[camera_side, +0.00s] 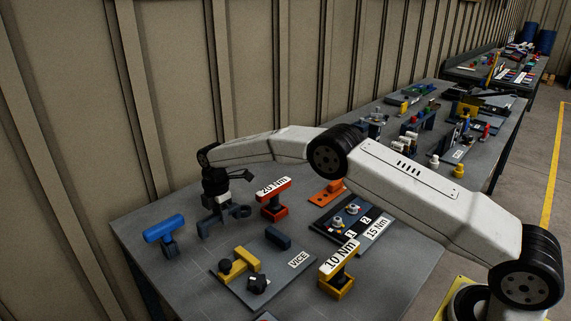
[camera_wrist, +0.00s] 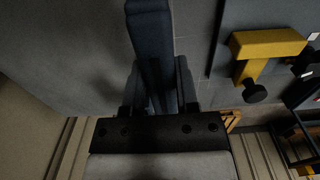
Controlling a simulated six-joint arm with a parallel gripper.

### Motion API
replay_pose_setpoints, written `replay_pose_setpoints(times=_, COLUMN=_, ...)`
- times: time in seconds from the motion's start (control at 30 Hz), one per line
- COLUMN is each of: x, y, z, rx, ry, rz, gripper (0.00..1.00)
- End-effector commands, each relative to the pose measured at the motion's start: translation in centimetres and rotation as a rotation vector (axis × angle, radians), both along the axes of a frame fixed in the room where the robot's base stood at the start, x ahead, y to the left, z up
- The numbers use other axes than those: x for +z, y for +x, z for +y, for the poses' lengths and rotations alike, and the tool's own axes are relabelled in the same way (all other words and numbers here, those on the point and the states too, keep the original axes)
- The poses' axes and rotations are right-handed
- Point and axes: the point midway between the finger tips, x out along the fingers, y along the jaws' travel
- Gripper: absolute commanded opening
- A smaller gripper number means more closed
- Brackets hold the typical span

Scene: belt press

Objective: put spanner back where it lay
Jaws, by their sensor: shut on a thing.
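The spanner (camera_side: 207,227) is dark blue-grey, low over the left back part of the bench in the side view. My gripper (camera_side: 222,208) points down and is shut on it. In the wrist view the spanner (camera_wrist: 150,35) runs as a long dark bar from the top edge down between the fingers of my gripper (camera_wrist: 158,82). Its lower part is hidden by the fingers and the gripper body. I cannot tell whether it touches the bench.
A blue T-handled tool (camera_side: 165,229) stands left of the spanner. The red 20 Nm tool (camera_side: 273,205) stands close on the right. The vice plate (camera_side: 272,281) lies in front; its yellow jaw also shows in the wrist view (camera_wrist: 268,43). The yellow 10 Nm tool (camera_side: 337,283) stands farther right.

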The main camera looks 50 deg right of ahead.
Motion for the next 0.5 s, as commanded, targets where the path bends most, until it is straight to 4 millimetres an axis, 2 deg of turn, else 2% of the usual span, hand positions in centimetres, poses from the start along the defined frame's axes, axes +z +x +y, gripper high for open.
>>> replay_pose_setpoints(times=0.5, x=-0.58, y=0.66, z=0.07, rx=0.0, ry=0.0, rz=-0.002, gripper=0.0)
